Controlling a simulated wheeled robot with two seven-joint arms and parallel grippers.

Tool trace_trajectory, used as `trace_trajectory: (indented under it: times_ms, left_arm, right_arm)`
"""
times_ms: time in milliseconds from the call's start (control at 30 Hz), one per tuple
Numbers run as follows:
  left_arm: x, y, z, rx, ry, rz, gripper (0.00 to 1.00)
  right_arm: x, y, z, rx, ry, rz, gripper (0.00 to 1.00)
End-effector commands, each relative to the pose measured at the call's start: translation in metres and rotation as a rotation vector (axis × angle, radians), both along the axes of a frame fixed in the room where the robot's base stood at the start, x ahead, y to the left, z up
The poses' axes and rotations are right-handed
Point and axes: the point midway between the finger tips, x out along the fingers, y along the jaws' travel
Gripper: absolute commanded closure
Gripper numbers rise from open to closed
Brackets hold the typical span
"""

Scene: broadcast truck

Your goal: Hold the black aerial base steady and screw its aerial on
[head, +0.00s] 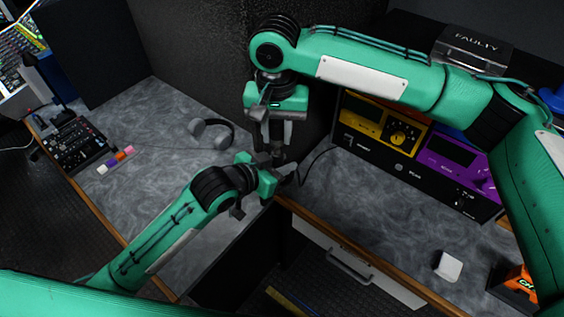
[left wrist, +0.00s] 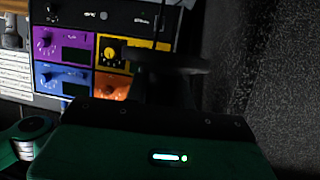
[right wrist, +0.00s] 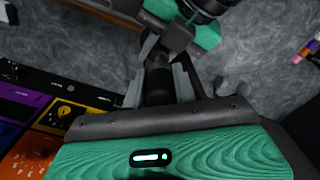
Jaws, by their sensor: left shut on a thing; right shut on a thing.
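My right gripper (head: 277,138) points down from above at the desk corner and is shut on a dark upright piece, which looks like the aerial (right wrist: 158,86). In the right wrist view this shows as a black cylinder between the fingers. My left gripper (head: 278,174) reaches in from the lower left just below it, shut on a dark part that looks like the black aerial base. The base is mostly hidden by the fingers. The two grippers are close, one above the other. I cannot tell whether aerial and base touch.
A black cable (head: 318,158) runs from near the left gripper toward the rack of coloured units (head: 412,150). Headphones (head: 212,132) lie behind on the grey desk, a mixer (head: 75,143) at left. A white block (head: 447,265) and orange box (head: 516,290) are at right.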

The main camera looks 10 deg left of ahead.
Motion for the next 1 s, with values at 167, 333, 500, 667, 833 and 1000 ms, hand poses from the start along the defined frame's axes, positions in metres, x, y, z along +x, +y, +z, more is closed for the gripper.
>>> trace_trajectory:
  times_ms: [167,333,500,667,833,1000]
  left_arm:
    - [0.0,0.0,0.001,-0.001,-0.002,0.0,1.0]
    - [0.0,0.0,0.001,-0.001,-0.002,0.0,1.0]
    - [0.0,0.0,0.001,-0.001,-0.002,0.0,1.0]
    - [0.0,0.0,0.001,-0.001,-0.002,0.0,1.0]
    - [0.0,0.0,0.001,-0.001,-0.002,0.0,1.0]
    - [0.0,0.0,0.001,-0.001,-0.002,0.0,1.0]
  right_arm:
    - [0.0,0.0,0.0,0.0,0.0,0.0,0.94]
    - [-0.001,0.0,0.001,-0.005,0.001,0.0,0.94]
    - [-0.001,0.0,0.001,-0.005,0.0,0.0,0.94]
    - [-0.001,0.0,0.001,-0.005,0.0,0.0,0.94]
    - [-0.001,0.0,-0.003,-0.005,0.0,0.0,0.94]
    - [-0.001,0.0,-0.013,-0.004,0.0,0.0,0.94]
